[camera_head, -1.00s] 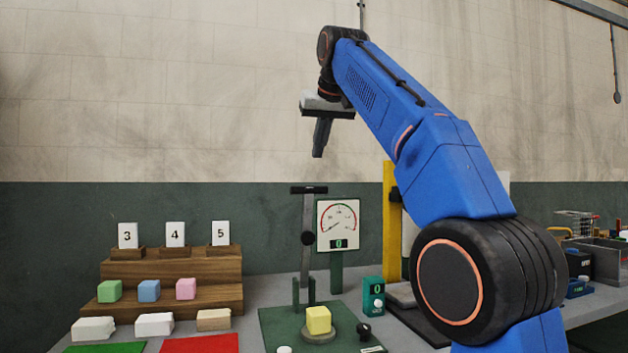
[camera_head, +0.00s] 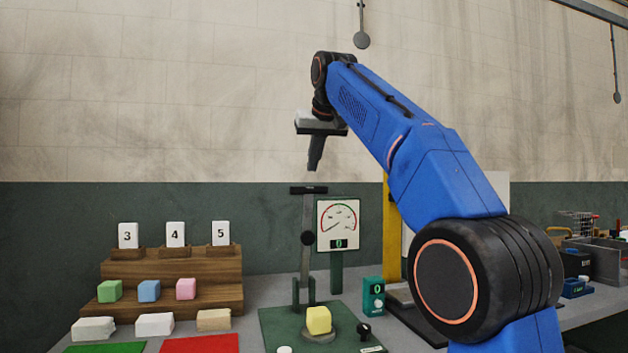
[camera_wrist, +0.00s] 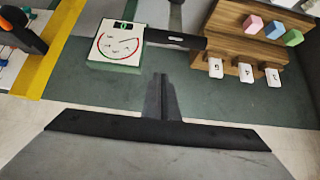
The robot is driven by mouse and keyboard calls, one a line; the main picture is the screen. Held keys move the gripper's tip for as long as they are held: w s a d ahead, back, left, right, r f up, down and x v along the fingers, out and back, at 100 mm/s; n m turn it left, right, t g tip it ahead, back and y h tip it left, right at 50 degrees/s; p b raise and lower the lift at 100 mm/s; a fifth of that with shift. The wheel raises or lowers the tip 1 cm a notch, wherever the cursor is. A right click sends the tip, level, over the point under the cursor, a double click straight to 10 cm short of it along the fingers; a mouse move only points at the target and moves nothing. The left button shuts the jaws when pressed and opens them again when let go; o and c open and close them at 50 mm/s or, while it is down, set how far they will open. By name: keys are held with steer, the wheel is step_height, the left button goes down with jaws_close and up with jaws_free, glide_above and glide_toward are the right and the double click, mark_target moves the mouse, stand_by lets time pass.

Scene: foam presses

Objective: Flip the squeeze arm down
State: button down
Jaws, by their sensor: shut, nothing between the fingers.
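The squeeze arm (camera_head: 307,238) stands upright on the green press base (camera_head: 282,330), with a dark crossbar handle (camera_head: 308,190) at its top. A yellow foam block (camera_head: 318,319) sits on the round pad in front of the arm's foot. My gripper (camera_head: 312,167) is shut and empty, pointing down a little above the crossbar in the head view. In the wrist view, my gripper (camera_wrist: 159,78) shows as a narrow closed pair of fingers. The dark crossbar (camera_wrist: 176,40) lies just beyond the fingertips there, and no contact is visible.
A gauge (camera_head: 338,225) stands behind and right of the arm, also seen in the wrist view (camera_wrist: 117,46). A teal counter box (camera_head: 373,296) and a yellow post (camera_head: 393,235) stand to the right. A wooden stepped rack (camera_head: 172,285) with coloured blocks is at left.

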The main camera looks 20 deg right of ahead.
steer(key=shift+s+f, duration=0.15)
steer(key=shift+f, duration=1.1)
steer(key=shift+s+f, duration=0.15)
steer(key=shift+f, duration=1.05)
steer(key=shift+s, duration=0.1)
